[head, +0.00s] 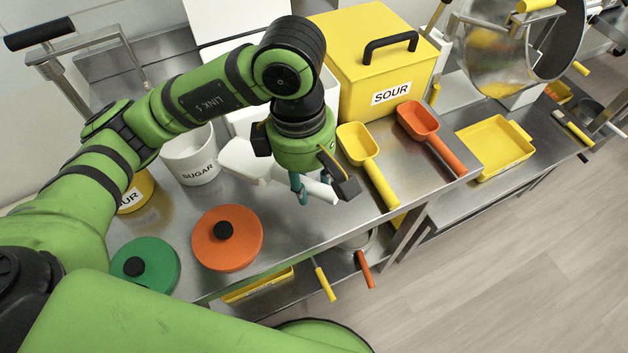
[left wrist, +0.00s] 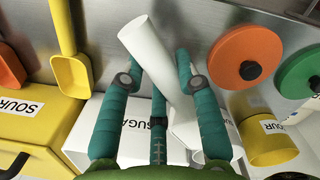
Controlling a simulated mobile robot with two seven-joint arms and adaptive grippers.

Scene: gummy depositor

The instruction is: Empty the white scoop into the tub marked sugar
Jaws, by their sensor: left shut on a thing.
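My left gripper (head: 312,184) is shut on the handle of the white scoop (head: 242,160). The handle (left wrist: 143,42) lies slanted between the teal fingers (left wrist: 157,76) in the left wrist view. In the head view the scoop's bowl points left, towards the white tub marked SUGAR (head: 191,160), and shows just right of its rim. I cannot tell what the scoop holds or its exact height above the counter. The tub stands upright and open at the back of the counter. My right gripper is not in view.
A yellow SOUR tub (head: 137,192) stands left of the sugar tub. An orange lid (head: 228,250) and a green lid (head: 146,266) lie in front. A yellow scoop (head: 369,160), an orange scoop (head: 430,135) and a yellow SOUR box (head: 365,60) are to the right.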

